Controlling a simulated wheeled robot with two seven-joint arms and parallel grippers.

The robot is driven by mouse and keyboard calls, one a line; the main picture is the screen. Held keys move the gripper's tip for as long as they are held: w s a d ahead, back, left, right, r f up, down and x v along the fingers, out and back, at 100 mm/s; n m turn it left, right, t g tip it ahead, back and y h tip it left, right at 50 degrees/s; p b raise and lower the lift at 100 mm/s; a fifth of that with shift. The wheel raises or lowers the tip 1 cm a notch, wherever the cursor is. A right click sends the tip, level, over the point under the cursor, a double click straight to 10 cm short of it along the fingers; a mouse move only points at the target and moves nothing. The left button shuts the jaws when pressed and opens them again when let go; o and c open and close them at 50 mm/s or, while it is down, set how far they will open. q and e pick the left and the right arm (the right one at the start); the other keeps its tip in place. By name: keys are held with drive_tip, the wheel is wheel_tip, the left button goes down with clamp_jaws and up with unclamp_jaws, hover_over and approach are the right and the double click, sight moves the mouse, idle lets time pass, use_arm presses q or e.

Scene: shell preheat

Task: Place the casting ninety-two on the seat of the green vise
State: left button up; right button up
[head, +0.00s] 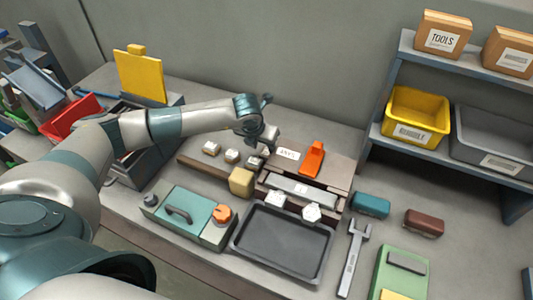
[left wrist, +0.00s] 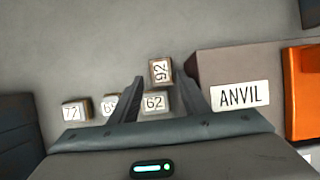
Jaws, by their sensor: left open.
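The casting ninety-two (left wrist: 161,71) is a small block with a white face marked 92, seen in the left wrist view. It lies at the fingertips of my left gripper (left wrist: 163,82), which is open. I cannot tell its exact height above the block. In the head view my left gripper (head: 263,138) is over the back of the bench, and I cannot make out ninety-two there. No green vise is clearly recognisable; a small teal block (head: 370,204) and a green piece with a grey bar (head: 404,264) stand at the right. My right gripper is out of view.
Casting 62 (left wrist: 153,103), another partly hidden casting (left wrist: 110,104) and casting 77 (left wrist: 75,111) are close by. The anvil label (left wrist: 240,96) and an orange tool (head: 313,158) are to the right. A dark tray (head: 284,243) and a teal box (head: 183,213) are in front.

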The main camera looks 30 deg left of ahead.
sight(266, 152)
use_arm(q)
drive_tip(key=shift+w+f+p, duration=0.15)
drive_tip(key=shift+f+p, duration=0.15)
drive_tip(key=shift+p, duration=0.05)
drive_tip(key=p+x, duration=0.1)
drive_tip(key=x, duration=0.2)
drive_tip(key=shift+d, duration=0.15)
drive_tip(key=shift+f, duration=0.45)
drive_tip(key=c, duration=1)
drive_tip(key=shift+w+r, duration=0.1)
drive_tip(key=shift+r, duration=0.1)
